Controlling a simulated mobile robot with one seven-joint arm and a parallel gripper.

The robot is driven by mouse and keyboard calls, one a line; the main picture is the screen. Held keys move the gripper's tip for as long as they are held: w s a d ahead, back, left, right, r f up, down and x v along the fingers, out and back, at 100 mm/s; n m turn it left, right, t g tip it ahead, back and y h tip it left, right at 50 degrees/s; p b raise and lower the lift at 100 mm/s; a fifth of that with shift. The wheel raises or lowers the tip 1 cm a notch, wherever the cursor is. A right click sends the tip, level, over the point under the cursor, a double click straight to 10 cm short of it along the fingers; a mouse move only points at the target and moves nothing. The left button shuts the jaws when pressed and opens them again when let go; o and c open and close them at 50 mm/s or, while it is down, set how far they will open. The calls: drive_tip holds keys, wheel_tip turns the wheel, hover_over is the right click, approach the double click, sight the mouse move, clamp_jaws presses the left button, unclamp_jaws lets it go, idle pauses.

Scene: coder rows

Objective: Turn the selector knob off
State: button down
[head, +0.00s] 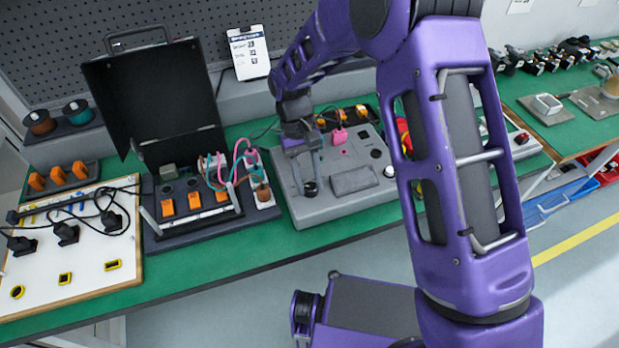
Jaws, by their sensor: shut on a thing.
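The grey control panel (345,209) lies on the green bench in the middle of the view. A small dark round knob (311,189) stands at its left front; I take it to be the selector knob. My gripper (307,179) reaches down over the knob from behind and is shut on it. The fingers partly cover the knob, and its pointer direction is too small to tell.
An open black case (150,100) with orange switches stands left of the panel. A white board (75,260) with black plugs lies further left. A pegboard (50,50) stands behind the bench.

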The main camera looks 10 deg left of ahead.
drive_tip(key=shift+n+t+h, duration=0.3)
drive_tip(key=shift+n, duration=0.8)
drive_tip(key=shift+c, duration=2.3)
unclamp_jaws()
drive_tip(key=p+v, duration=0.1)
drive_tip(key=v, duration=1.6)
drive_tip(key=shift+a+r, duration=0.2)
